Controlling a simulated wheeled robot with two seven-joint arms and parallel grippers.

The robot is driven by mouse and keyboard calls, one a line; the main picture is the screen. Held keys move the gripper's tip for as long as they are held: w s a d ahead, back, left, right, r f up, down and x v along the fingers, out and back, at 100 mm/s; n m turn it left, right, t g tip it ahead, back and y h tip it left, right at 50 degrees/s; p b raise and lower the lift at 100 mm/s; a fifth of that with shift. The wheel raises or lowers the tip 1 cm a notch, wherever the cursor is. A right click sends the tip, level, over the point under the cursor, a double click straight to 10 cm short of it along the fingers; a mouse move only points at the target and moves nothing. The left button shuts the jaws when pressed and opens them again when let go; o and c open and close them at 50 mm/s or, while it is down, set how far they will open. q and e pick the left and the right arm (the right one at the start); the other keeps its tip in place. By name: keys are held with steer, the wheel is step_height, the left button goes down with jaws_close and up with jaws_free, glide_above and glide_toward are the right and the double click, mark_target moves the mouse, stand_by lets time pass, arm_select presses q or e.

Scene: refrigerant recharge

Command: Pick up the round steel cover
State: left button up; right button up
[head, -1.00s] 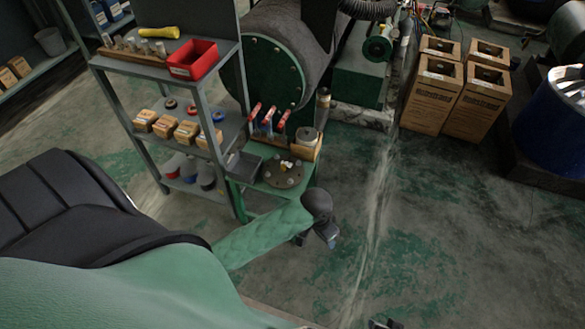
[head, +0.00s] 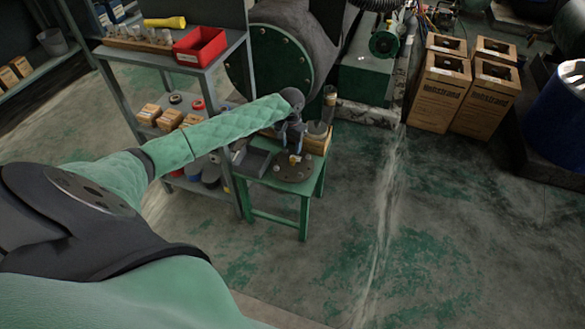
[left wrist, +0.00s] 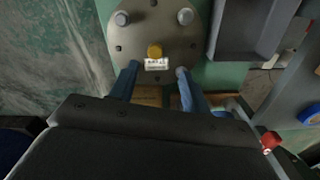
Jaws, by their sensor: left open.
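The round steel cover (head: 296,174) lies flat on the green stool (head: 305,196). In the left wrist view the cover (left wrist: 135,48) is a grey disc with holes, a brass knob (left wrist: 154,51) with a white label, and two grey bolt heads. My left gripper (head: 293,147) reaches over the stool from the shelf side, above the cover. In the left wrist view its two blue fingers (left wrist: 155,72) are apart, one each side of the label, with nothing between them. I cannot tell their exact height above the cover. My right gripper is out of view.
A grey tray (head: 252,162) sits beside the cover on the stool, and a wooden block (head: 318,142) stands behind it. A grey shelf rack (head: 215,62) with a red bin (head: 200,46) is at the left. Cardboard boxes (head: 440,95) stand at the right. The front floor is clear.

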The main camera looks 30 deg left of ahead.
mark_target(293, 159)
arm_select(q)
steer(key=shift+d+f, duration=0.2)
steer(key=shift+f, duration=1.7)
steer(key=shift+d+f, duration=0.2)
steer(key=shift+f, duration=1.7)
steer(key=shift+c, duration=0.4)
steer(key=shift+r, duration=0.1)
jaws_close()
